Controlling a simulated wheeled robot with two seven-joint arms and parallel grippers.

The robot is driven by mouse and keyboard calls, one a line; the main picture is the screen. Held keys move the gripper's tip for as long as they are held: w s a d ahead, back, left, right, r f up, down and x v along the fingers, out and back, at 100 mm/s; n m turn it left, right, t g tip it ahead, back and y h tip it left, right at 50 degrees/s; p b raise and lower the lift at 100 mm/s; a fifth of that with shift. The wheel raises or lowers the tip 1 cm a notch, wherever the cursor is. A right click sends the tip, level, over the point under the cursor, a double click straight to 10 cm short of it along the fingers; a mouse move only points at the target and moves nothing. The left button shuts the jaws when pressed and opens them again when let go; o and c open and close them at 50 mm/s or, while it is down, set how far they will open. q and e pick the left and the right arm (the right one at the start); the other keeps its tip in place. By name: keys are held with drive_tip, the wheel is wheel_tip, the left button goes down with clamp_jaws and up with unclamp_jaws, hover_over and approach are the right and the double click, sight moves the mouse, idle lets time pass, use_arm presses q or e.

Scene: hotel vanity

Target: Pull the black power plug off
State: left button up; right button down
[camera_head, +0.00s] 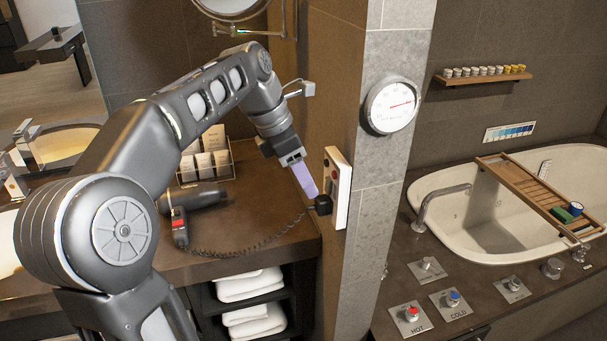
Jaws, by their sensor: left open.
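The black power plug (323,205) sits at the white wall socket panel (342,180) on the side of the tiled pillar. A coiled black cord (245,250) runs from it to the hair dryer (195,200) on the counter. My left gripper (309,186) reaches down from the upper left, with its purple-tinted fingers just above and left of the plug. It is open, and nothing shows between its fingers. I cannot tell from this view whether a finger touches the plug. My right gripper is not in view.
The brown vanity counter (270,222) holds a rack of small cards and cups (207,160) behind the hair dryer. The tiled pillar (385,150) with a round gauge (391,105) stands right of the socket. A bathtub (480,215) lies beyond. Folded towels (250,285) fill the shelf below.

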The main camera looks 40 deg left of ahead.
sight(316, 203)
use_arm(q)
drive_tip(key=shift+x, duration=3.9)
clamp_jaws()
drive_tip(key=c, duration=0.6)
unclamp_jaws()
clamp_jaws()
drive_tip(key=shift+s+a, duration=0.1)
drive_tip(key=shift+a, duration=0.05)
drive_tip(key=shift+s+a, duration=0.7)
drive_tip(key=shift+s, duration=0.35)
drive_tip(key=shift+s+a, duration=0.7)
drive_tip(key=shift+s, duration=0.35)
